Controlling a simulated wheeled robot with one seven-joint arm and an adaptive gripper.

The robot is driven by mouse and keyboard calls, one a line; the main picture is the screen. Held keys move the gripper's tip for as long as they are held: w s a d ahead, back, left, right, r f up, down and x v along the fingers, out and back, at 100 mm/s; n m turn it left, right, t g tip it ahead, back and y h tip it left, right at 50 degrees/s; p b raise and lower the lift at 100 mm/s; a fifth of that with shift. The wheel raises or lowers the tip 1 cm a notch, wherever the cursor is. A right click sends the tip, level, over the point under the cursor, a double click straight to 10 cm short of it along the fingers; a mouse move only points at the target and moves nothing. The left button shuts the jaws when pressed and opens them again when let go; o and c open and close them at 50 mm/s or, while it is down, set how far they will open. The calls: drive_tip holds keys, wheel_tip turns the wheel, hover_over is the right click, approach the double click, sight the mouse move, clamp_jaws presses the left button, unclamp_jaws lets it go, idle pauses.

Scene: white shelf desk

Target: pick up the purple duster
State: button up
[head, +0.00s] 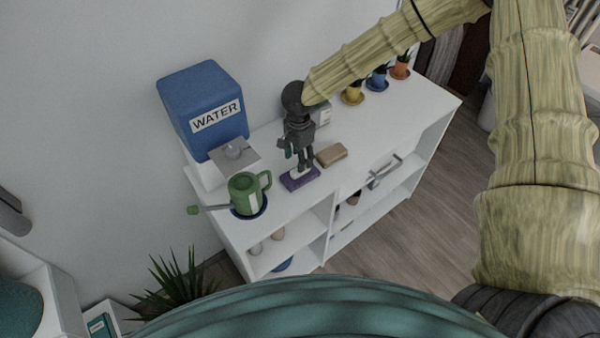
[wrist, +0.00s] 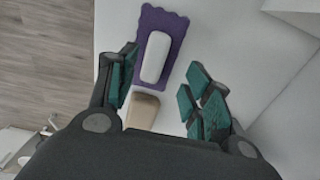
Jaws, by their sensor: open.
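The purple duster (head: 300,181) lies on the white shelf desk top, near its front edge. In the wrist view the duster (wrist: 157,55) shows a purple scalloped base with a rounded white handle on top. My gripper (head: 299,160) points down just above it. In the wrist view my gripper (wrist: 162,72) is open and empty. Its left finger is close beside the handle, and its right finger stands wider off to the right. In the head view the gripper hides part of the duster. I cannot tell the exact height between them.
A brown block (head: 332,154) lies close beside the duster and shows between the fingers in the wrist view (wrist: 143,110). A green jug (head: 246,194) and blue water dispenser (head: 205,105) stand left. Small colored pots (head: 353,96) stand at the far right end.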

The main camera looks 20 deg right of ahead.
drive_tip(key=shift+s+d+f+p, duration=0.1)
drive_tip(key=shift+s+f+p, duration=0.2)
drive_tip(key=shift+f+p, duration=0.2)
drive_tip(key=shift+s+f+p, duration=0.1)
drive_tip(key=shift+f+p, duration=0.5)
drive_tip(key=shift+f, duration=1.4)
drive_tip(key=shift+c, duration=0.2)
drive_tip(key=c, duration=1.1)
